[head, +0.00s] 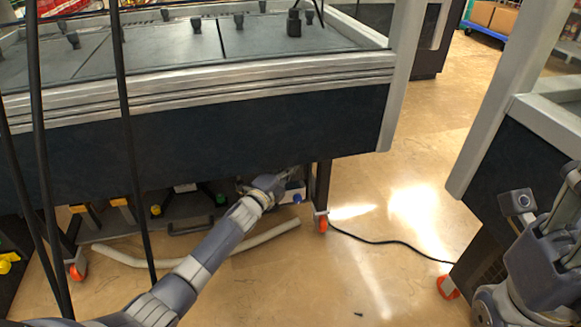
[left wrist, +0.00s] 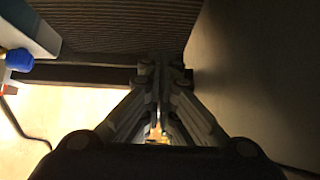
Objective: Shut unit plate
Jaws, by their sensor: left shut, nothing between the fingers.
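My left arm reaches under the dark bench in the head view. My left gripper (head: 288,176) is at a small white and blue unit (head: 295,194), partly hidden by the arm. In the left wrist view the fingers of my left gripper (left wrist: 158,95) are together with nothing between them. A dark ribbed panel (left wrist: 110,25) lies ahead of the fingertips, with a plain grey-brown surface (left wrist: 250,65) on the right. I cannot tell which of these is the unit plate, or whether the fingers touch it. Part of my right arm (head: 545,255) shows at the lower right; its fingers are not clear.
The bench's dark front panel (head: 200,130) hangs above my left arm. A pale hose (head: 265,236) lies on the floor, and a black cable (head: 385,242) runs right. A blue knob (left wrist: 18,60) shows at the wrist view's left. Floor is open between the benches.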

